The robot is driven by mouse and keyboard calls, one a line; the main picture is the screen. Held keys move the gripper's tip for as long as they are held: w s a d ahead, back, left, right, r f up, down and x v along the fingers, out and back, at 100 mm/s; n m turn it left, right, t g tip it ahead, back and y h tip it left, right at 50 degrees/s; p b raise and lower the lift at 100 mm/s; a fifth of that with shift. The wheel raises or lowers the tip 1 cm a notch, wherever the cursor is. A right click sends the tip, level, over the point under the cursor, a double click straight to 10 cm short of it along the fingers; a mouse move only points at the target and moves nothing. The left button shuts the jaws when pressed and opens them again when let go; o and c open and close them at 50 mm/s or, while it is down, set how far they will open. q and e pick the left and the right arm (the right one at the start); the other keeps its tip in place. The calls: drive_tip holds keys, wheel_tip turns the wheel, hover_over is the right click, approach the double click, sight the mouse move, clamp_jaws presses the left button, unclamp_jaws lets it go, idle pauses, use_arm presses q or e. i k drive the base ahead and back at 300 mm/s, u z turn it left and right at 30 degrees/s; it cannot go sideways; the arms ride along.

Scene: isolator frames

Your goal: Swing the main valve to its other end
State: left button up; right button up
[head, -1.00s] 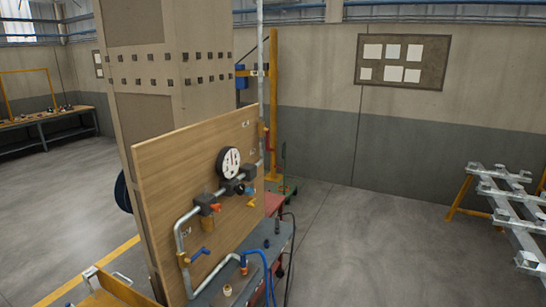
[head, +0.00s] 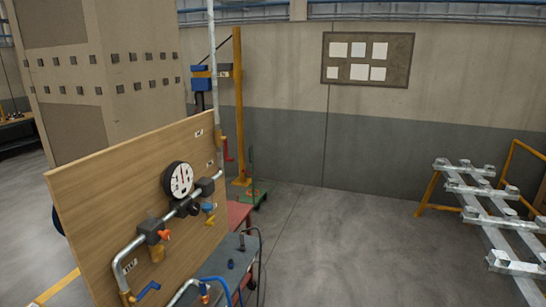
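A wooden panel (head: 110,190) carries a grey pipe run (head: 128,249) with several small valves and a round gauge (head: 179,180). A blue lever (head: 148,290) sits low on the left of the pipe. An orange handle (head: 164,234) sits on a dark valve body (head: 151,230). A blue handle (head: 208,207) is right of the gauge. A red lever (head: 227,150) is on the upright pipe at the panel's right edge. The label text is too small to read, so I cannot tell which is the main valve. Neither gripper is in view.
A grey bench top (head: 236,257) with a blue hose (head: 219,283) stands in front of the panel. A metal rack (head: 490,215) on yellow trestles is at the right. A beige column (head: 95,90) stands behind the panel. The middle floor (head: 345,245) is clear.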

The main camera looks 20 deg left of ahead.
sight(224, 138)
drive_tip(key=z, duration=0.15)
drive_tip(key=i, duration=0.65)
drive_tip(key=u, duration=0.7)
drive_tip(key=i, duration=0.55)
drive_tip(key=u, duration=0.6)
